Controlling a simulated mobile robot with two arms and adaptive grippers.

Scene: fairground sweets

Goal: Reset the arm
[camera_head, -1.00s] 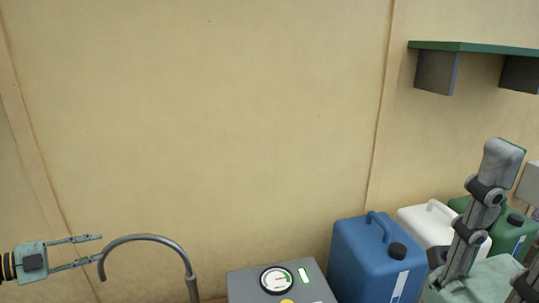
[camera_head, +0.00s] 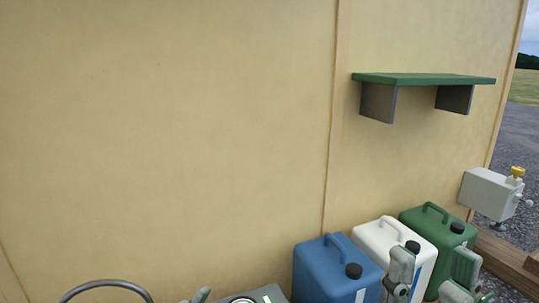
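My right gripper (camera_head: 434,262) is at the bottom right, in front of the jerrycans. Its two grey-green fingers point up with a clear gap between them, and no object shows between them. Its palm is cut off by the lower edge. A small grey-green tip (camera_head: 201,296) at the bottom edge may be part of my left gripper. The rest of it is out of view, so its opening does not show.
Blue (camera_head: 325,272), white (camera_head: 376,238) and green (camera_head: 430,221) jerrycans stand in a row behind the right gripper. A green shelf (camera_head: 425,79) is on the wall above. A curved grey pipe (camera_head: 105,283) and a dial box (camera_head: 272,293) show low. A pale box (camera_head: 488,192) stands far right.

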